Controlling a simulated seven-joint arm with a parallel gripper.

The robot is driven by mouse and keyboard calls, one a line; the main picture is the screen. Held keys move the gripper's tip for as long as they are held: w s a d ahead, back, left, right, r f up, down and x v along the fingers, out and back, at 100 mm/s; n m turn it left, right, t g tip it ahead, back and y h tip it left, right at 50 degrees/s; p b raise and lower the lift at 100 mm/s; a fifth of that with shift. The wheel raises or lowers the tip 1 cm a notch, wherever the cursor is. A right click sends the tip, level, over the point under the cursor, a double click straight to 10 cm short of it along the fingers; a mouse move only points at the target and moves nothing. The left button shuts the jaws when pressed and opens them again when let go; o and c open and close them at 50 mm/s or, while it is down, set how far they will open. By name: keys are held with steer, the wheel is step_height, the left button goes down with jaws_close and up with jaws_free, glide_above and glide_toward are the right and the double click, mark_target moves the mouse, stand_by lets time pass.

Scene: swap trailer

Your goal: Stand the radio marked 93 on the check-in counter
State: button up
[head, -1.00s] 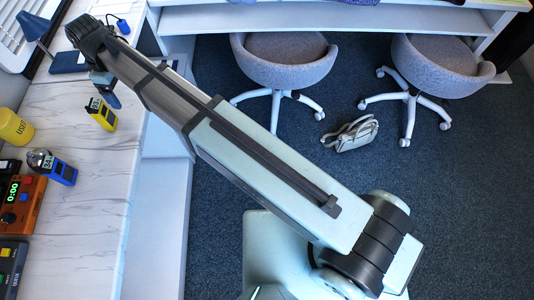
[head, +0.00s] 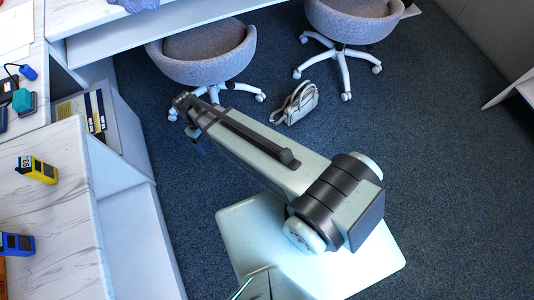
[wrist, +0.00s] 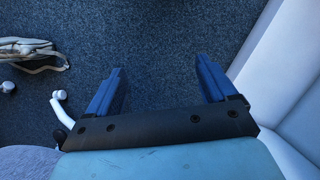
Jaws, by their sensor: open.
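A yellow radio (head: 37,169) with a dark face lies on the marble-topped counter (head: 50,220) at the left of the head view. Its small label looks like 83 or 93; I cannot tell which. A blue radio (head: 15,244) lies nearer on the same counter, partly cut off by the picture's edge. My gripper (head: 197,146) is out over the carpet, to the right of the counter and apart from both radios. In the wrist view my gripper (wrist: 160,66) has its two blue fingers spread, with only carpet between them. I cannot tell which surface is the check-in counter.
A teal item (head: 23,100) and a blue item are at the upper left. A white desk (head: 190,22) runs along the top. Two grey chairs (head: 205,62) (head: 355,18) and a pale bag (head: 296,103) stand on the carpet. The marble around the yellow radio is clear.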

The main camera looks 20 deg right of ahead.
steer(key=s+d+f+m+g, duration=0.1)
steer(key=s+d+f+m, duration=0.1)
steer(key=s+d, duration=0.4)
steer(key=s+d+f+m+g, duration=0.1)
steer(key=s+d+f, duration=0.4)
steer(key=s, duration=0.5)
steer(key=s+d+f+m+g+y, duration=0.1)
steer(key=s+d+f+m, duration=0.3)
steer(key=s+d, duration=0.4)
